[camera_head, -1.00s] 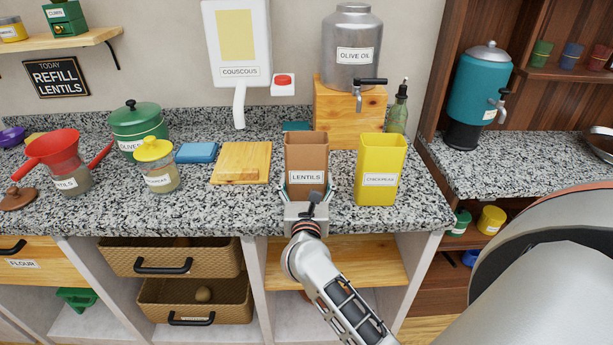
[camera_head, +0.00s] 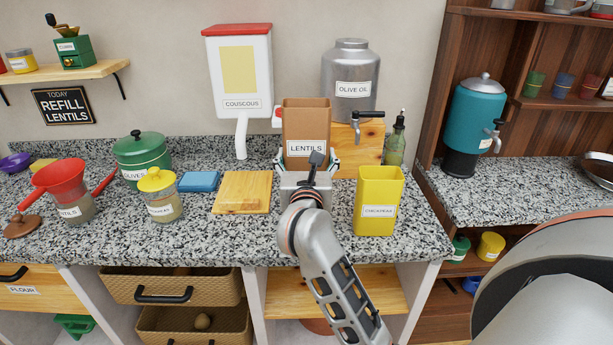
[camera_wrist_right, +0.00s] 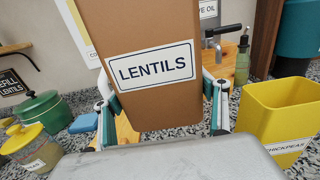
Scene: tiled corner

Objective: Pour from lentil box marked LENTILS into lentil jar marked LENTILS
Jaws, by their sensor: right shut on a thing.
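The brown lentil box (camera_head: 306,127), labelled LENTILS, is upright and raised above the counter in the head view. My right gripper (camera_head: 306,165) is shut on it, one finger on each side; the box also fills the middle of the right wrist view (camera_wrist_right: 150,70). The lentil jar (camera_head: 76,208) stands on the counter at the left, its label partly hidden and reading "TILS". A red funnel (camera_head: 62,174) sits in its mouth. The contents of the box are hidden. My left gripper is not in view.
The yellow chickpeas box (camera_head: 378,202) stands right of my right gripper. Between box and jar are a wooden board (camera_head: 243,192), a blue block (camera_head: 199,181), a yellow-lidded jar (camera_head: 161,195) and the green olives pot (camera_head: 141,158). A brown lid (camera_head: 21,226) lies left of the jar.

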